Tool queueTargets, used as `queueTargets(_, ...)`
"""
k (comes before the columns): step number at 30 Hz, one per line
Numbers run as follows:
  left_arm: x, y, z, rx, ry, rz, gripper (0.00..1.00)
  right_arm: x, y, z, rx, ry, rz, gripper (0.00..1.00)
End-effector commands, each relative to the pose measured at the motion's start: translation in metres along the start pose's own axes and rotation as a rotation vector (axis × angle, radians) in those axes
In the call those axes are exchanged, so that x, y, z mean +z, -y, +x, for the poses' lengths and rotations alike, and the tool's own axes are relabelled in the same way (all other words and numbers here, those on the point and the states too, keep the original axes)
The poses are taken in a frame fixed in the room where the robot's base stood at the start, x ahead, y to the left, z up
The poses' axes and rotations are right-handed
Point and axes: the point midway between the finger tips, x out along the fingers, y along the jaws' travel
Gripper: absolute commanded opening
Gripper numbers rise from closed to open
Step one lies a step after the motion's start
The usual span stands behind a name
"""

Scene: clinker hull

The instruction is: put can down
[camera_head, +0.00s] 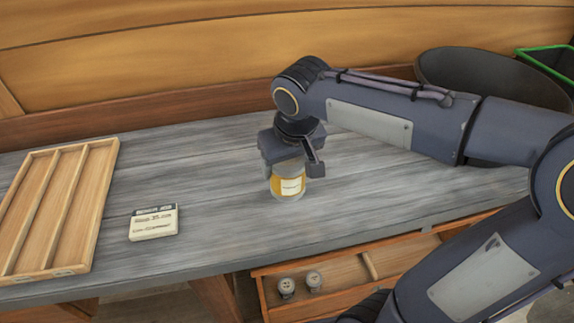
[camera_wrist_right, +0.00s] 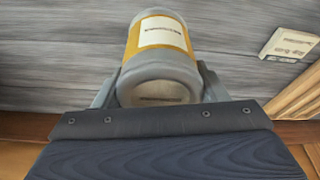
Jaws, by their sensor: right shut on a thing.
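The can (camera_head: 288,184) has a yellow-orange band with a white label and grey ends. It is upright on or just above the grey wooden bench (camera_head: 230,215); I cannot tell if its base touches. My right gripper (camera_head: 297,165) reaches down over it and is shut on its upper part. In the right wrist view, the can (camera_wrist_right: 160,45) sits between the two fingers of my right gripper (camera_wrist_right: 158,92). My left gripper is not in view.
A wooden divided tray (camera_head: 110,165) lies at the left. A small lettered card block (camera_head: 153,222) lies between tray and can. An open drawer (camera_head: 262,290) below the front edge holds two small grey-topped items (camera_head: 287,287). A dark round bin (camera_head: 480,72) stands back right.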

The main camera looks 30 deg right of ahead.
Motion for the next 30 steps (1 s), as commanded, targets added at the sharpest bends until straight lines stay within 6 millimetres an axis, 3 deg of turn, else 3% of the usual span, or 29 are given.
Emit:
queueTargets(5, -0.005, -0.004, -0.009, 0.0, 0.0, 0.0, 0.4, -0.034, -0.018, 0.028, 0.001, 0.004, 0.003, 0.29)
queueTargets(11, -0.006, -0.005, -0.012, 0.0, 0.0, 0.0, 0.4, -0.049, -0.03, 0.069, 0.0, 0.002, 0.0, 0.29)
queueTargets(20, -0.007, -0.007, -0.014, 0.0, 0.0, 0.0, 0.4, -0.06, -0.037, 0.096, 0.0, 0.002, 0.0, 0.29)
queueTargets(25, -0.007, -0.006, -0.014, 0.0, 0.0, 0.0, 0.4, -0.054, -0.037, 0.12, 0.0, 0.001, -0.002, 0.29)
queueTargets(30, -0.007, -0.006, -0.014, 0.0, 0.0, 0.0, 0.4, -0.052, -0.037, 0.127, -0.001, -0.003, -0.001, 0.29)
